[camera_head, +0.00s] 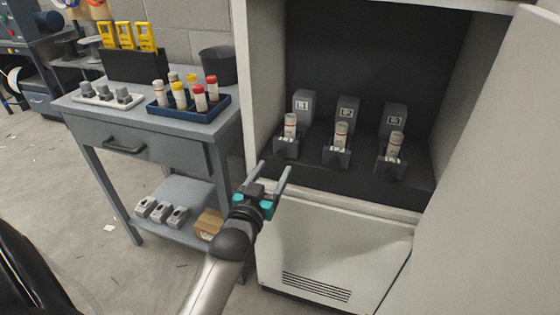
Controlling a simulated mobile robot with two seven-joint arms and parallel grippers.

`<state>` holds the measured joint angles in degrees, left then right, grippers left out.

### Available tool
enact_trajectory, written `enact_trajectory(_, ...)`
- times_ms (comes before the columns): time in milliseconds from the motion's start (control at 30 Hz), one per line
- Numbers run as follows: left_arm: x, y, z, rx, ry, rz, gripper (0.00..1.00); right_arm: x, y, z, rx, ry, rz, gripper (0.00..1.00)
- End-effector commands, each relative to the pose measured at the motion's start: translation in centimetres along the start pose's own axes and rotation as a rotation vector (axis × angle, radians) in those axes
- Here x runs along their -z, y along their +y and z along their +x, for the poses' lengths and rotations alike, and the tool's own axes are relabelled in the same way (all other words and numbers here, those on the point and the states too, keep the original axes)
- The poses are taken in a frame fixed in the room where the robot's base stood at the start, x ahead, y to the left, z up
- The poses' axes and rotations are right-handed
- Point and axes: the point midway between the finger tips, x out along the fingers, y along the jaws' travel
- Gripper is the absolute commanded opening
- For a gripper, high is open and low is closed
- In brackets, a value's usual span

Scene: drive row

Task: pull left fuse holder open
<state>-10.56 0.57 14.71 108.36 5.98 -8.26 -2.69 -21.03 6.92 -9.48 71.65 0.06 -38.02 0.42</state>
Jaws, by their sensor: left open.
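Three fuse holders sit in a row inside the open cabinet. The left fuse holder (286,147) is under the block marked L1 (303,104). It is tilted out at the front, and a white fuse (290,126) stands in it. The middle fuse holder (337,158) and the right fuse holder (389,166) look alike, each with a fuse. My left gripper (271,170) is open and empty in front of the cabinet, below and a little left of the left holder, apart from it in the picture. My right gripper does not show.
A grey side table (190,126) stands left of the cabinet, with a blue tray (216,113) of several fuses on top. Its lower shelf holds grey parts and a cardboard box (209,224). The open cabinet door (490,190) bounds the right side.

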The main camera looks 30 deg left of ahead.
Motion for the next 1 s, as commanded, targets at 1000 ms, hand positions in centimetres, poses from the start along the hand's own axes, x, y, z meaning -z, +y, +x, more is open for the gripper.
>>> enact_trajectory(1000, 0.0, 0.0, 5.9, 0.000, -0.001, 0.000, 0.60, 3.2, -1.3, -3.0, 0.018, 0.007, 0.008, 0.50)
